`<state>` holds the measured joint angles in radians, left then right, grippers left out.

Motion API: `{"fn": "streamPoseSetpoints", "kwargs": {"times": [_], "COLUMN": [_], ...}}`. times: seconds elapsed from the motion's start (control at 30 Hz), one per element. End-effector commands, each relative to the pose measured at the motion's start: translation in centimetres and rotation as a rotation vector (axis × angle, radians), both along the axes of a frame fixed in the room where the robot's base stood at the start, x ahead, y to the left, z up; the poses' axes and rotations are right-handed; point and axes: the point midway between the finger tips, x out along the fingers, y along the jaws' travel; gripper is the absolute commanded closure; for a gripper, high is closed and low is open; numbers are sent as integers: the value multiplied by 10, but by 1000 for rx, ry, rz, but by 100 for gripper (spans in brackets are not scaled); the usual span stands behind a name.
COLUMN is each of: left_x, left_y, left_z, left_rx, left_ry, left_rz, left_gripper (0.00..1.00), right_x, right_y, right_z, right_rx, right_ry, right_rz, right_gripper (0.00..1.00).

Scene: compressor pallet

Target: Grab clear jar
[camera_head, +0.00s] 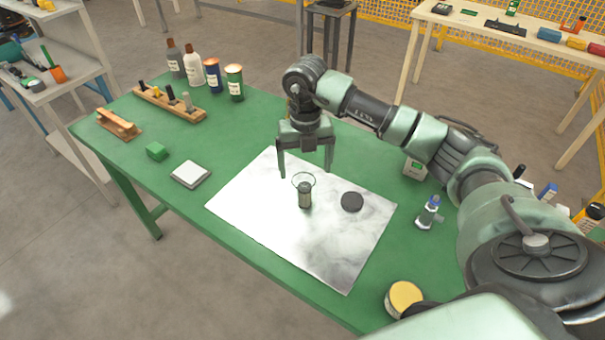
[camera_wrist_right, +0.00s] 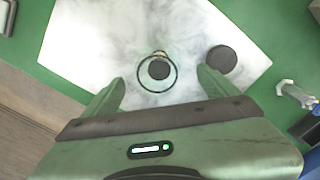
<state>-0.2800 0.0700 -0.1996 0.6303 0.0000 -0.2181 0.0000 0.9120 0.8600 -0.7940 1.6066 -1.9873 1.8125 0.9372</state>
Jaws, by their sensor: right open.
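The clear jar (camera_head: 305,191) stands upright on a shiny metal sheet (camera_head: 337,244) on the green table. It looks like a small glass with a dark, greyish content and a wide round rim. In the right wrist view the jar (camera_wrist_right: 158,72) shows from above as a ring, ahead of and between the fingertips. My right gripper (camera_head: 306,174) is open and empty, above and just behind the jar, pointing down; it also shows in the right wrist view (camera_wrist_right: 162,90). A dark round disc (camera_head: 352,202) lies on the sheet to the right of the jar. My left gripper is not seen.
Bottles and cans (camera_head: 234,83) and a wooden rack (camera_head: 168,103) stand at the back left. A small blue-topped device (camera_head: 429,212) and a yellow-topped tin (camera_head: 404,297) are at the right.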

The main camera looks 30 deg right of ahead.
Motion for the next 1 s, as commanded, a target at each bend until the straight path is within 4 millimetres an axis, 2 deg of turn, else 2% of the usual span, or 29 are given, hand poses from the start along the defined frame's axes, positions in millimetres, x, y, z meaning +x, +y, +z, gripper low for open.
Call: {"fn": "streamPoseSetpoints", "kwargs": {"times": [0.07, 0.13, 0.33, 0.47, 0.67, 0.8, 0.93, 1.0], "left_x": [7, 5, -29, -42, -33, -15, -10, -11], "left_y": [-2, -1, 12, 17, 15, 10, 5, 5], "left_z": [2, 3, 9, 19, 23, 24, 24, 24], "left_rx": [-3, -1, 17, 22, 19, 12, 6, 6], "left_ry": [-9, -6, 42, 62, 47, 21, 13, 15], "left_rz": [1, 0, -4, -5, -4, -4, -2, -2], "left_gripper": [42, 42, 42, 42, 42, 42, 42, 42], "right_x": [-1, -1, -2, -2, -1, -1, -1, -1], "right_y": [1, 1, 2, 5, 5, 5, 5, 5], "right_z": [-3, -10, -31, -49, -75, -78, -78, -78], "right_rx": [1, 2, 2, 3, 3, 2, 2, 2], "right_ry": [3, 5, 5, 5, 1, 0, -1, -1], "right_rz": [2, 2, 2, 3, 2, 3, 3, 3], "right_gripper": [12, 12, 12, 12, 12, 12, 12, 31]}}
